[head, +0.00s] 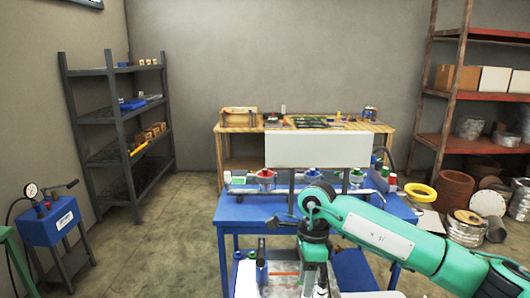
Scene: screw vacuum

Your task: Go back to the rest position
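My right arm comes in from the right in the head view, and its wrist stands in front of the blue table (245,212). My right gripper (314,279) points down near the bottom edge, over a white-topped surface (243,280) in front of the blue table. Its fingers are mostly hidden, so I cannot tell whether they are open or shut, or hold anything. A dark upright tool (261,262) stands just left of the gripper. My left gripper is not in view.
A white panel (320,148) stands on the blue table, with red-topped parts (265,176) around it. A wooden bench (225,150) is behind. Shelves stand at left (120,122) and right (455,95). A blue pump unit (55,222) is at lower left. Floor between is clear.

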